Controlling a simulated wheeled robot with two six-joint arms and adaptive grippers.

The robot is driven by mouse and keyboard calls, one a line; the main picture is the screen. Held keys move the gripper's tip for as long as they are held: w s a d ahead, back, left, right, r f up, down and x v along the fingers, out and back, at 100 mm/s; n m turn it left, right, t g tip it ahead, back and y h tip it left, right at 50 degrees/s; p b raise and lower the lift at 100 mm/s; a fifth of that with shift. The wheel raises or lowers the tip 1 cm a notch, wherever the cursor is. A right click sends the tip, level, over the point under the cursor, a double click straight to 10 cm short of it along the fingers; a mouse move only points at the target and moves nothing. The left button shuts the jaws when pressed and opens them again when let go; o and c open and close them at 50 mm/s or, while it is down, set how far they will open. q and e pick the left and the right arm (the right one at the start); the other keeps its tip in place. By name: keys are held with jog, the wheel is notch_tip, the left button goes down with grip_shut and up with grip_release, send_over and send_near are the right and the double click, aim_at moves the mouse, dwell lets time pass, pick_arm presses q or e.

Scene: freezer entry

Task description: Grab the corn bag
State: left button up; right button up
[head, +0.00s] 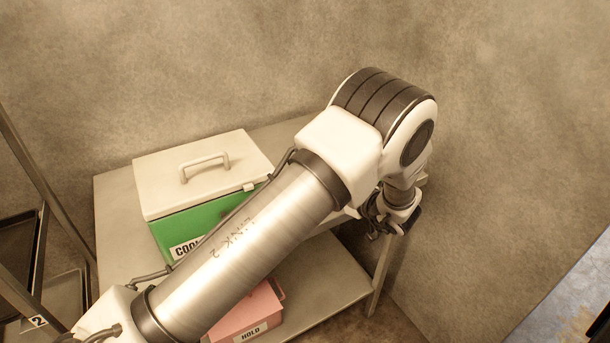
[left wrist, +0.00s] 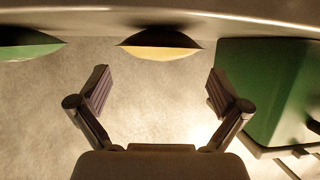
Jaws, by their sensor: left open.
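A yellow bag (left wrist: 158,52), which looks like the corn bag, shows at the top middle of the left wrist view, against a grey surface. Its dark upper part is in shadow and no print can be read. My left gripper (left wrist: 159,71) is open, with its two fingers spread to either side of the bag's line and nothing between them. The bag appears beyond the fingertips, apart from them. In the head view my left gripper (head: 392,215) is at the table's right end, partly hidden by my arm. The bag is not seen in the head view.
A green bag (left wrist: 30,50) is left of the yellow one in the wrist view. A green cooler (head: 200,222) with a white lid stands on the grey table (head: 115,220); it also shows at right (left wrist: 255,85). A pink box (head: 250,308) sits lower. A tray rack (head: 20,285) stands left.

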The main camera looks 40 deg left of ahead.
pick_arm(q)
jog(key=shift+w+a+f, duration=0.1)
jog(key=shift+a, duration=0.3)
jog(key=p+x, duration=0.1)
jog(key=x, duration=0.5)
jog(key=shift+d+f+p, duration=0.1)
jog(key=shift+f+p, duration=0.05)
jog(key=shift+p, duration=0.15)
jog(key=shift+d, duration=0.25)
jog(key=c, duration=1.1)
pick_arm(e)
jog(key=shift+s+d+r, duration=0.15)
jog(key=shift+d+r, duration=0.25)
jog(key=shift+r, duration=0.35)
